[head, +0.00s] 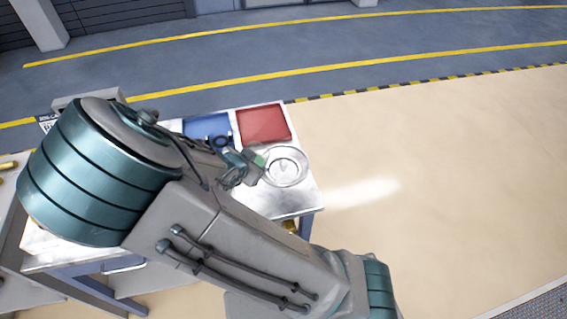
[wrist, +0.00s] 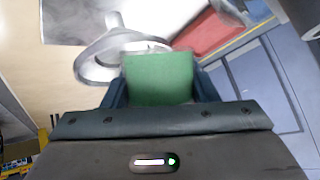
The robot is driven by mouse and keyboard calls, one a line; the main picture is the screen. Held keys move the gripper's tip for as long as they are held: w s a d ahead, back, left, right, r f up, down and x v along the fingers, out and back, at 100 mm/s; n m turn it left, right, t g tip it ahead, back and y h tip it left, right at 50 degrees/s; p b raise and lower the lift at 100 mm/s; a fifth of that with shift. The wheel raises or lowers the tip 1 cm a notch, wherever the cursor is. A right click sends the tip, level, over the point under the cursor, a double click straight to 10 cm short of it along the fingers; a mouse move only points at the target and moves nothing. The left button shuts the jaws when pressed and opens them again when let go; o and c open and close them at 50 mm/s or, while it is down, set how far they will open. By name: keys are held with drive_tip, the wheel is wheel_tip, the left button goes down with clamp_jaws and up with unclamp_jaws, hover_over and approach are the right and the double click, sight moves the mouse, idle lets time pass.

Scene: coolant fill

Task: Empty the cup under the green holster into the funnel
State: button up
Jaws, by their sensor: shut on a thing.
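My gripper (head: 248,166) is shut on the green holster (wrist: 158,78), which fills the space between the dark fingers in the wrist view. A pale, clear round rim, which looks like the funnel (head: 285,167), is just right of the gripper in the head view. It shows beyond the holster, up and left, in the wrist view (wrist: 95,68).
A red tray (head: 263,124) and a blue tray (head: 203,126) lie at the back of the metal table (head: 305,187). My arm covers much of the table's left and front. Open beige floor (head: 450,170) lies to the right.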

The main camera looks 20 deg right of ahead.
sight(262, 158)
drive_tip(key=shift+w+d+r+m+y, duration=0.15)
drive_tip(key=shift+d+r+m+y, duration=0.15)
drive_tip(key=shift+d+r+y, duration=0.4)
idle(0.5)
drive_tip(key=shift+f+g+y, duration=0.4)
drive_tip(key=shift+f+y, duration=0.1)
drive_tip(key=shift+y, duration=0.1)
drive_tip(key=shift+f+m+g+y, duration=0.3)
drive_tip(key=shift+m+y, duration=0.1)
drive_tip(key=shift+y, duration=0.6)
idle(0.7)
drive_tip(key=shift+r+y+b, duration=0.45)
drive_tip(key=shift+y+b, duration=0.25)
drive_tip(key=shift+b, duration=0.85)
drive_tip(key=shift+f+m+g+y+b, duration=0.35)
drive_tip(key=shift+y+b, duration=0.45)
drive_tip(key=shift+b, duration=1.55)
drive_tip(key=shift+w+d+r+m+g+y+b, duration=0.25)
drive_tip(key=shift+d+r+y+b, duration=0.45)
drive_tip(key=shift+b, duration=0.95)
drive_tip(key=shift+d+f+y+b, duration=0.1)
drive_tip(key=shift+f+y+b, duration=0.2)
drive_tip(key=shift+b, duration=0.35)
